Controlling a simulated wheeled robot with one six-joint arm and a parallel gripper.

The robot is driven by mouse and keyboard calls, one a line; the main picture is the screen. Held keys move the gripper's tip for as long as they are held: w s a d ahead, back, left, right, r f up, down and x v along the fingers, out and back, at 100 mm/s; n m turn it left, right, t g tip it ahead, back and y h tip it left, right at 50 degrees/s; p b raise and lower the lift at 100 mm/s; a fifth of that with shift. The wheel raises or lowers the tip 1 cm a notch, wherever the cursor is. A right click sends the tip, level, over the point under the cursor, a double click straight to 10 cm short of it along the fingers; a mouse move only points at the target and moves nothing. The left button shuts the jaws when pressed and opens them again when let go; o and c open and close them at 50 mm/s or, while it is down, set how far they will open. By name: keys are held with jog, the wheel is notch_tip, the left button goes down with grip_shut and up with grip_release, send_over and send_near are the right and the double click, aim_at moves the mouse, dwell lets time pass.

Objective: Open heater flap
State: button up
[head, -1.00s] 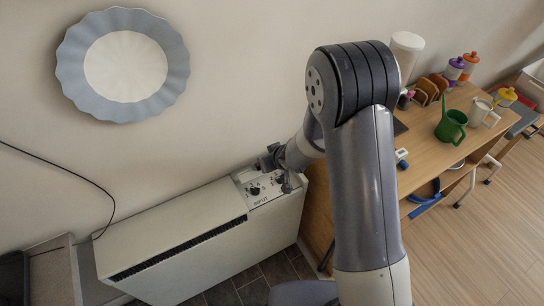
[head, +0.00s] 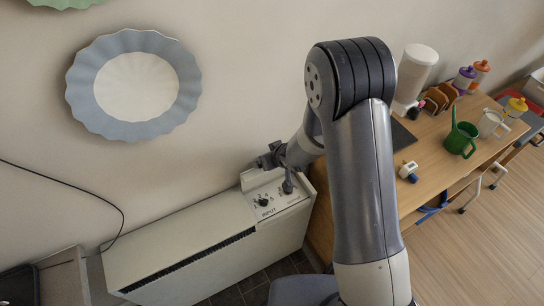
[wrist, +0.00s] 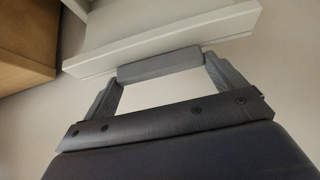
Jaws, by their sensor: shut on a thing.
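The white heater (head: 180,248) stands along the wall, lower left of centre in the head view. Its right end shows an uncovered control panel (head: 280,198) with dark knobs and the word INPUT. A pale raised edge behind the panel looks like the heater flap (head: 247,178); my arm hides most of it. My gripper (head: 279,170) is at the back of the panel, near the wall. In the wrist view, my gripper (wrist: 160,66) is shut at the edge of a pale panel (wrist: 165,38), which appears to be the flap. The exact grip is hard to see.
A wooden desk (head: 440,165) stands right of the heater, with a green watering can (head: 461,138), cups and bottles on it. A scalloped plate (head: 135,85) hangs on the wall. A black cable (head: 70,185) runs down behind the heater's left end.

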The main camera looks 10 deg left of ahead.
jog(key=shift+w+a+r, duration=0.1)
jog(key=shift+w+r, duration=0.05)
jog(key=shift+r, duration=0.05)
jog(key=o, duration=1)
jog(key=shift+o, duration=0.5)
jog(key=shift+f, duration=0.15)
jog(key=p+v, duration=0.2)
jog(key=v, duration=0.9)
jog(key=shift+f, duration=0.1)
jog(key=b+x, duration=0.2)
jog(key=x, duration=0.9)
